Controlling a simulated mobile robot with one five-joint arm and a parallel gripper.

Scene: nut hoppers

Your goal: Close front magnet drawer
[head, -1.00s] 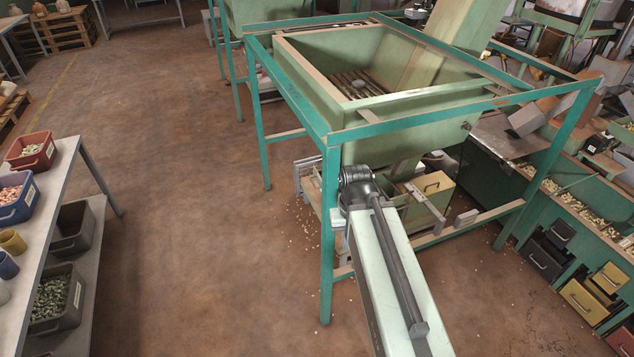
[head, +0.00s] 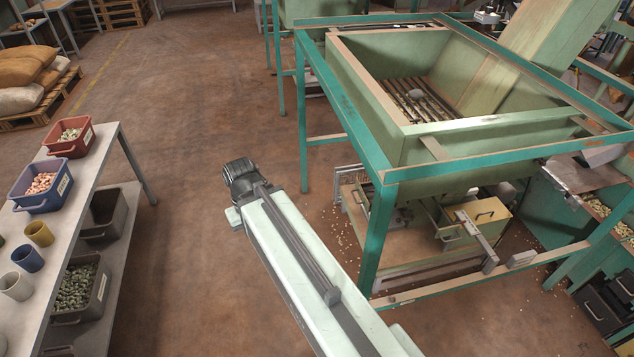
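The green hopper (head: 470,150) stands in a teal frame (head: 375,215) at the right, with a grate inside. Below it are a yellow box (head: 490,214) with a dark handle and, to its left, an open-topped tan drawer-like box (head: 362,200). I cannot tell for sure which is the front magnet drawer, or how far it stands out; the frame and hopper hide parts of both. My arm reaches up from the bottom edge to a dark joint over the floor, left of the frame. My gripper is not visible; the arm beyond that joint is hidden.
A grey table (head: 75,215) at the left holds a red bin (head: 70,140), a blue bin (head: 42,190) and cups, with dark bins on its lower shelf. The brown floor (head: 190,120) between table and hopper is open. Sacks (head: 30,70) lie on a pallet at the back left.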

